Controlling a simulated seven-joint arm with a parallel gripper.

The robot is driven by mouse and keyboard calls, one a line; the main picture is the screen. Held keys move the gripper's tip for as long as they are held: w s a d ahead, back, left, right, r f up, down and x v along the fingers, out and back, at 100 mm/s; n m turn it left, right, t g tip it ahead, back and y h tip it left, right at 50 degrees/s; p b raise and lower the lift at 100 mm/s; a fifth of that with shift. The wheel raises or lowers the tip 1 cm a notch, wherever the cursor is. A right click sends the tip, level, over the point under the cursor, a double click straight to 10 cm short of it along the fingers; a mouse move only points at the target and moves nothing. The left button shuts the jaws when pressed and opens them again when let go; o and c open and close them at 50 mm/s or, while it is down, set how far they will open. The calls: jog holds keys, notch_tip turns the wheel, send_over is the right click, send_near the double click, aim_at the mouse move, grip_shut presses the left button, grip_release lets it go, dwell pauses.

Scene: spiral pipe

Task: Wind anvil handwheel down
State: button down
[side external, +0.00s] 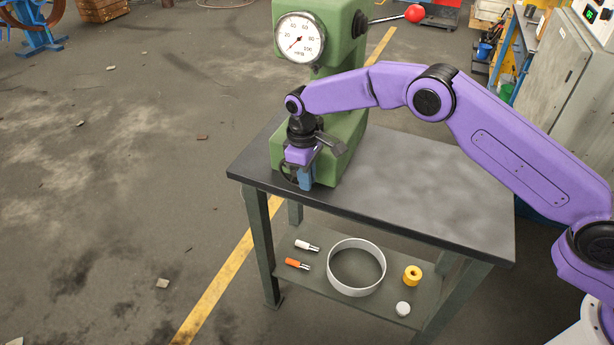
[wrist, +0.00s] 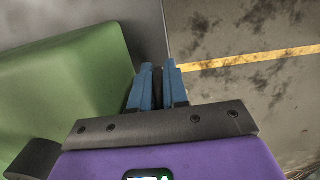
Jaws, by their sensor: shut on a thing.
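A green bench tester (side external: 330,130) with a round white dial (side external: 299,38) stands on a dark-topped table. The anvil handwheel (side external: 287,173) is a small dark wheel low on the tester's front, mostly hidden by my gripper. My gripper (side external: 305,180) points down at the wheel, its blue fingers close together and shut on its rim. In the wrist view the blue fingers of my gripper (wrist: 159,70) lie nearly parallel with a narrow gap. The green body (wrist: 70,85) is close on their left. The gripped part of the rim is not clearly visible there.
The table top (side external: 430,200) is clear to the right of the tester. A lever with a red knob (side external: 414,13) sticks out from its upper right. The lower shelf (side external: 325,278) holds a grey ring (side external: 357,267) and several small parts. A grey cabinet (side external: 560,70) stands behind.

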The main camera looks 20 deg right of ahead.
jog(key=shift+r+g+h, duration=0.15)
jog(key=shift+g+h, duration=0.15)
jog(key=c, duration=1.2)
grip_release()
jog(key=r, duration=0.8)
jog(key=w+a+r, duration=0.1)
jog(key=r, duration=0.2)
jog(key=shift+a+r, duration=0.1)
jog(key=shift+r, duration=0.3)
